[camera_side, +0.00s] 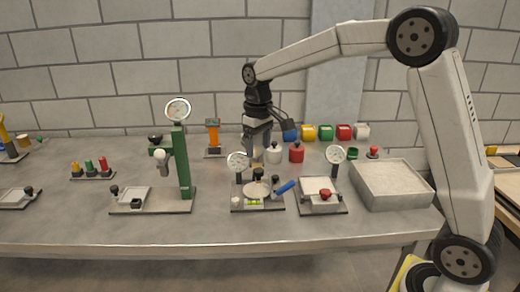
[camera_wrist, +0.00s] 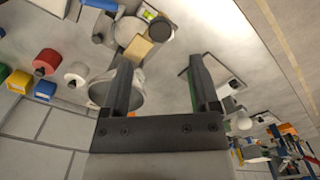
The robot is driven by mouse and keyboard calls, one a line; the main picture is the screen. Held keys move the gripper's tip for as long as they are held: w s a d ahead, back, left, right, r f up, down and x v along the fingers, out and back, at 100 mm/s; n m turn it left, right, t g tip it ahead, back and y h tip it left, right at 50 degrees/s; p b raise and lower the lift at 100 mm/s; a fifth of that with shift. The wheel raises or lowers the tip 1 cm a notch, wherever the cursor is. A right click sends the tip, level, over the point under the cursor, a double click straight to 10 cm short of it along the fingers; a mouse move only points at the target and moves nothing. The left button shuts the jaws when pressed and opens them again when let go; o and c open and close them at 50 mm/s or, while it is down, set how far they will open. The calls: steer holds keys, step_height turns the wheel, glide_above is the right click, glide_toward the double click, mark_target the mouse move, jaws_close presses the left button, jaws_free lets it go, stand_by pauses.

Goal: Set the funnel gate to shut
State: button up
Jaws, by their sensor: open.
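My gripper (camera_side: 257,158) points down above the back of the middle device, near its dial gauge (camera_side: 238,161). In the wrist view its two fingers (camera_wrist: 162,85) are apart with nothing between them. The middle device (camera_side: 240,207) has a round pale plate, dark knobs, a blue handle (camera_side: 285,187) and a green level vial (camera_side: 256,202). In the wrist view a tan block (camera_wrist: 138,48) and a dark round knob (camera_wrist: 160,27) show beyond the left finger. I cannot tell for certain which part is the funnel gate. An orange-topped stand (camera_side: 212,133) is behind, to the left.
A green column with a gauge (camera_side: 179,110) stands left. A device with a red knob (camera_side: 325,195) and a grey sand-filled tray (camera_side: 391,168) lie right. White and red weights (camera_side: 296,153) and several coloured bins (camera_side: 326,132) stand close behind. The front bench strip is clear.

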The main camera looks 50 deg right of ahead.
mark_target(259, 170)
steer(key=shift+f, duration=3.35)
jaws_close()
